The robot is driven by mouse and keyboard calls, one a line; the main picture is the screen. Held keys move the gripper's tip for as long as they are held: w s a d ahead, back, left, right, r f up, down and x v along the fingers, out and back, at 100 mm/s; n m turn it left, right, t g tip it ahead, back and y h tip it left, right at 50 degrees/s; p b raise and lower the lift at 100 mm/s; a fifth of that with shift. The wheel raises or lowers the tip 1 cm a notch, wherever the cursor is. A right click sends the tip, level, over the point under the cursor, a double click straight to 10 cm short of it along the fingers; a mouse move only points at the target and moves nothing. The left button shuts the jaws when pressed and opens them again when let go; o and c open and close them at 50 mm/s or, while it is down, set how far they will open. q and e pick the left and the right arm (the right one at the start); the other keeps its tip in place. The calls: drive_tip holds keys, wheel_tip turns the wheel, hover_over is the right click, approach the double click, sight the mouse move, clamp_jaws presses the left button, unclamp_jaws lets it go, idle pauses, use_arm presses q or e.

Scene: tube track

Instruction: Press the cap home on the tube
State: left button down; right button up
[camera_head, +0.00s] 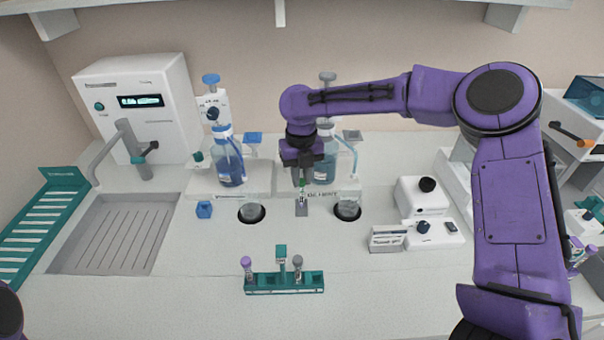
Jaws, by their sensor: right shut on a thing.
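My right gripper (302,166) points down over the middle of the bench. It is shut on a small green cap (302,184), mostly hidden by the fingers. Directly below it is a small grey block (302,208) on the bench. A slim tube seems to stand between the cap and the block, but it is too small to tell whether cap and tube touch. A teal rack (284,284) nearer the front holds a purple-capped tube (247,266) and a grey-capped tube (297,265). My left gripper is not in view.
Two bench wells (251,213) (348,210) flank the grey block. Blue-liquid bottles (230,168) stand behind. A sink (115,235) and teal drying rack (45,228) are at left, white devices (424,196) at right.

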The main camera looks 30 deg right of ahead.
drive_tip(key=shift+f, duration=0.35)
idle(0.7)
drive_tip(key=o, duration=0.8)
drive_tip(key=shift+o, duration=0.2)
drive_tip(key=shift+r, duration=0.15)
wheel_tip(320, 180, up, 10)
drive_tip(key=b, duration=0.1)
drive_tip(key=shift+r, duration=0.2)
